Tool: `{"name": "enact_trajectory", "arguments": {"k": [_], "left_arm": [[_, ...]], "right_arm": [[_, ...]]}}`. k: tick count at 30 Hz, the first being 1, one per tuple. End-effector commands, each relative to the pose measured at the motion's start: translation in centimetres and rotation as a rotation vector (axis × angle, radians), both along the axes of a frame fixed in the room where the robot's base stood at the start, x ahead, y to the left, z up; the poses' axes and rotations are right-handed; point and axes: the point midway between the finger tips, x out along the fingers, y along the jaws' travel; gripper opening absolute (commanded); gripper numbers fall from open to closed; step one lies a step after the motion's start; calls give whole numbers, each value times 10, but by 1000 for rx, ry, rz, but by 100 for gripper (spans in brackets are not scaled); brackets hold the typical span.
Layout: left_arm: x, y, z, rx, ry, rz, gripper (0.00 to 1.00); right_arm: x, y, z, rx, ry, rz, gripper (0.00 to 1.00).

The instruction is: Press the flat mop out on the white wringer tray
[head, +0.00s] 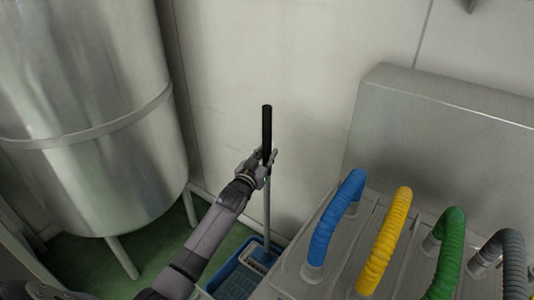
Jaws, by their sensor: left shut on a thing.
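The flat mop's upright handle (267,210) has a black grip at its top and a thin grey shaft below. My left gripper (266,168) is shut around the handle just below the black part. The shaft runs down to a blue bucket (227,272) on the floor. Something pale (262,256) shows at the shaft's foot inside the bucket; I cannot tell whether it is the mop head or the white wringer tray. The bucket's near part is hidden by my arm and the steel machine. My right gripper is not in view.
A large steel tank (85,110) on legs stands at the left. A steel machine (345,255) with blue, yellow, green and grey hoses fills the right, close to the bucket. A pale wall (270,60) is behind. Some green floor (160,250) is free between tank and bucket.

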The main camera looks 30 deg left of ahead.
Motion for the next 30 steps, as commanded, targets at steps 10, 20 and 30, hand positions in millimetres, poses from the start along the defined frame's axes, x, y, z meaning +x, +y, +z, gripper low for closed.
{"name": "enact_trajectory", "arguments": {"k": [10, 20, 30], "left_arm": [[0, 0, 4, 0, -6, 0, 0], [0, 0, 0, 0, -6, 0, 0], [0, 0, -5, 0, -6, -1, 0]], "right_arm": [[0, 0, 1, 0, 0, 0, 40], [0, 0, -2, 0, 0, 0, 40], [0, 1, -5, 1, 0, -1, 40]]}}
